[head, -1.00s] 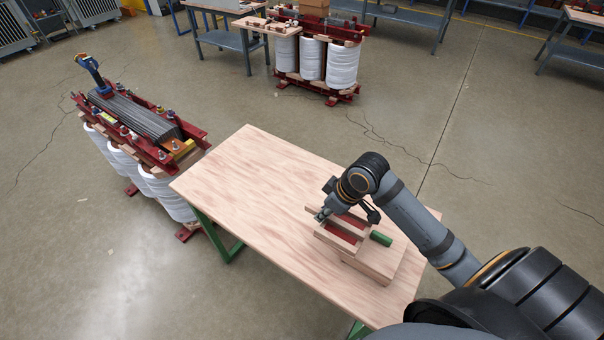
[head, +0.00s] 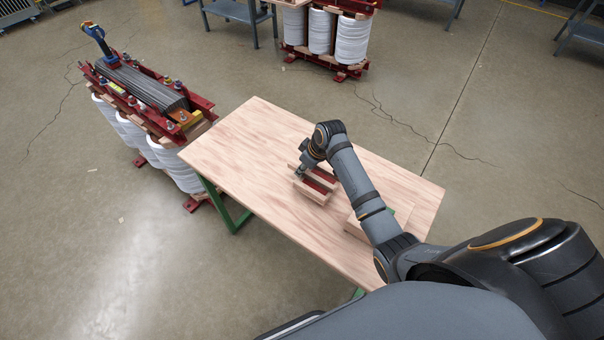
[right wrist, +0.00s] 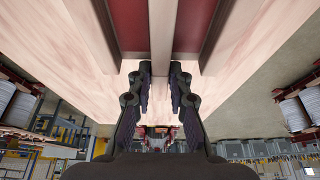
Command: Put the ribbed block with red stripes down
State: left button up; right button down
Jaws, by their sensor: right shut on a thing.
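The ribbed block with red stripes (head: 318,184) has pale wooden ribs with red bands between them. It is over the middle of the wooden table (head: 240,140), and I cannot tell whether it touches the top. My right gripper (head: 301,172) is at its left end, partly hidden by my own arm. In the right wrist view the fingers (right wrist: 162,88) are on both sides of the middle rib of the block (right wrist: 128,25), shut on it. My left gripper is in no view.
A pale wooden block (head: 356,228) lies on the table to the right, partly hidden behind my right arm. The table's left part is bare. A red-framed transformer with white coils (head: 150,110) stands left of the table, and another (head: 335,35) stands behind.

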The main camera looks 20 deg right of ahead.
aim_at(313, 175)
jog(key=shift+w+f, duration=0.15)
jog(key=shift+f, duration=0.8)
jog(key=shift+w+f, duration=0.1)
jog(key=shift+f, duration=0.8)
jog(key=shift+f, duration=0.1)
jog(key=c, duration=1.3)
grip_release()
jog(key=shift+o, duration=0.2)
jog(key=v, duration=1.1)
jog(key=shift+p, duration=0.4)
jog(key=shift+s+r, duration=0.2)
jog(key=shift+r, duration=0.35)
